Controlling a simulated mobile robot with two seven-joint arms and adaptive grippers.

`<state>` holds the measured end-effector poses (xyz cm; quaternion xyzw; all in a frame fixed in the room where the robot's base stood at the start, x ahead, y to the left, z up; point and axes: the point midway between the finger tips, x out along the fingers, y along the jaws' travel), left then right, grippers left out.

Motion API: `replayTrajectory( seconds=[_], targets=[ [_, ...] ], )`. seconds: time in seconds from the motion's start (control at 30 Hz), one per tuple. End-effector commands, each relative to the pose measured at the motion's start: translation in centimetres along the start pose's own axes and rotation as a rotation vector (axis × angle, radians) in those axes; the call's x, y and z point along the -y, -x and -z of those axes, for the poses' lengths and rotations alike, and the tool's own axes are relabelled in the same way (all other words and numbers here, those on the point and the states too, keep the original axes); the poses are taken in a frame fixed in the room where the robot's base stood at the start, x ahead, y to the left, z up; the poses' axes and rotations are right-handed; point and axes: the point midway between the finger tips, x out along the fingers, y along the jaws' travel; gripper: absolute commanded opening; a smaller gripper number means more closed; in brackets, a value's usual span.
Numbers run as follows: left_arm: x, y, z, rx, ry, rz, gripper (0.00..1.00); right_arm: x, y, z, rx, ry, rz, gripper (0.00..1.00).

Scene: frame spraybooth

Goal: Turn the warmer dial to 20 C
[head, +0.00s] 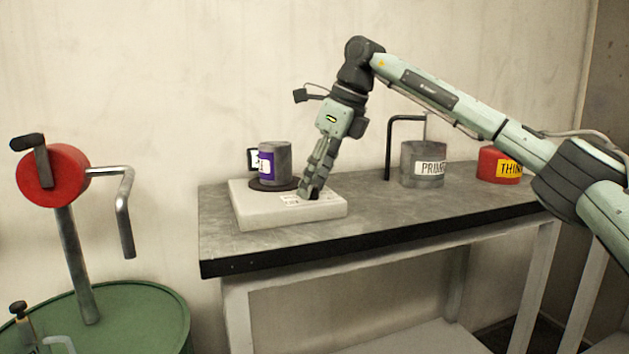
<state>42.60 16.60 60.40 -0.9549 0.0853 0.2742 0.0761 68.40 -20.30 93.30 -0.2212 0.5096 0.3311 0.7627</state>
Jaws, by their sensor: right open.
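The warmer (265,216) is a pale, low box on the left part of the grey table. A grey mug-like pot (284,160) with a purple and white label stands on its dark round plate (262,185). My right gripper (311,194) points down at the right part of the warmer's top, right of the pot. The dial is hidden or too small to make out under the fingertips; I cannot tell if they touch it. A small printed label (291,199) shows just left of the fingertips. My left gripper is not in view.
A grey can marked as primer (421,176) and a red can with a yellow label (497,168) stand further right on the table (240,241). A dark bent rod stands beside the grey can. A green drum (135,310) with a red-headed crank pump (52,176) is at left.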

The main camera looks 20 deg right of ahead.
Motion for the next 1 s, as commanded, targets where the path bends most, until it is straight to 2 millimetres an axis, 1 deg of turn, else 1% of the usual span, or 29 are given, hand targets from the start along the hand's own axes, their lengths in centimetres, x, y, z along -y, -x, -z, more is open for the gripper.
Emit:
replayTrajectory(
  seconds=[0.07, 0.4, 0.77, 1.0],
  targets=[
    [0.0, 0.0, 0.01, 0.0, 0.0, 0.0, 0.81, -0.02, 0.0, -0.01, 0.0, 0.001, 0.0, 0.43],
    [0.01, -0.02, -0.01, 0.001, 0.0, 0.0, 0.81, -0.03, 0.03, -0.02, 0.0, 0.001, -0.001, 0.01],
    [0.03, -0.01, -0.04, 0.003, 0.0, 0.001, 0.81, -0.09, 0.04, -0.03, 0.0, -0.033, 0.015, 0.0],
    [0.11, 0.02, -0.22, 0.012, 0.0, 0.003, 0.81, -0.18, 0.02, -0.05, 0.0, -0.16, 0.067, 0.0]
  ],
)
